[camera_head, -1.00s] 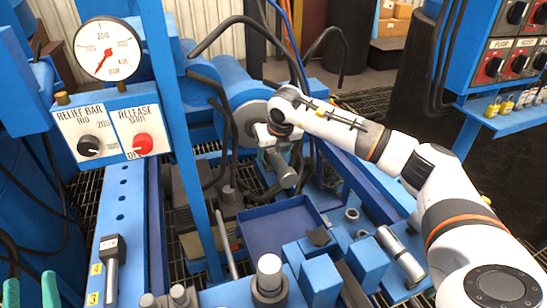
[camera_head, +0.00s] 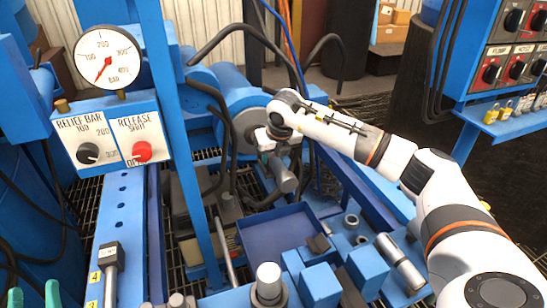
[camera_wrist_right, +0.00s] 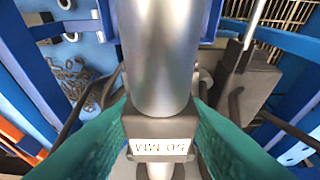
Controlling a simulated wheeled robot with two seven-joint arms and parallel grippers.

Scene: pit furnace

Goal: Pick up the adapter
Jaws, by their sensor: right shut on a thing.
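In the right wrist view my right gripper (camera_wrist_right: 160,128) has its teal fingers on both sides of a dark block labelled "50 MM", part of a steel adapter (camera_wrist_right: 155,60) with a thick smooth cylinder. In the head view the grey adapter (camera_head: 284,178) hangs tilted below my right wrist, in front of the round blue machine housing; the fingertips there are hard to make out. My left gripper (camera_head: 34,298) shows only as two separated teal fingertips at the bottom left edge, with nothing seen between them.
A blue tray (camera_head: 245,238) lies below the held adapter. A dark-headed tool (camera_head: 109,256) lies on the blue beam at left. A blue post (camera_head: 185,130) and black hoses (camera_head: 230,38) stand close to my right gripper. Metal fittings (camera_head: 268,278) crowd the front.

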